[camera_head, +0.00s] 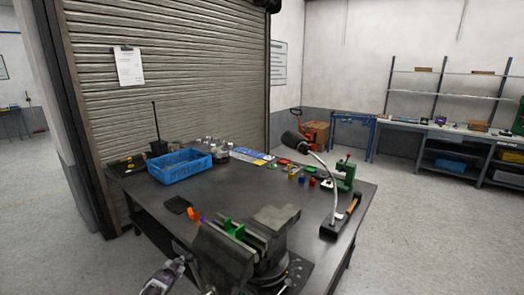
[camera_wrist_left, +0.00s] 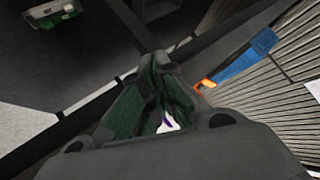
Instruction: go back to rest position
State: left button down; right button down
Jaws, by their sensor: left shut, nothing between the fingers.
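My left gripper (camera_head: 180,262) is low in the head view, left of the grey vise (camera_head: 225,257) and near the front edge of the dark workbench (camera_head: 150,200). It looks close to the vise, but I cannot tell the exact gap. In the left wrist view the fingers of my left gripper (camera_wrist_left: 162,68) are together, with nothing held. A green part (camera_head: 234,229) sits in the vise jaws. My right gripper is not in view.
A blue crate (camera_head: 180,167) stands on the bench. An orange part (camera_head: 194,214) lies behind the vise. The bench middle is mostly clear. A shutter (camera_head: 190,75) closes the back.

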pick_arm(q)
jog(key=s+d+f+n+g, duration=0.1)
jog(key=s+d+f+g, duration=0.2)
jog(key=s+f, duration=1.2)
jog(key=s+d+f+n+g, duration=0.1)
jog(key=s+d+f+g, duration=0.2)
jog(key=s+f, duration=1.25)
jog(key=s+d+f+g, duration=0.1)
jog(key=s+f, duration=0.2)
jog(key=s, duration=1)
jog(key=s+d+f+g, duration=0.2)
jog(key=s+f, duration=0.1)
jog(key=s, duration=1.1)
jog(key=s+d+f+g+h, duration=0.1)
jog(key=s+d+f, duration=0.1)
jog(key=s, duration=1.2)
jog(key=shift+s+d+f+g, duration=0.15)
jog(key=shift+d+f+g, duration=0.15)
jog(key=shift+f, duration=0.1)
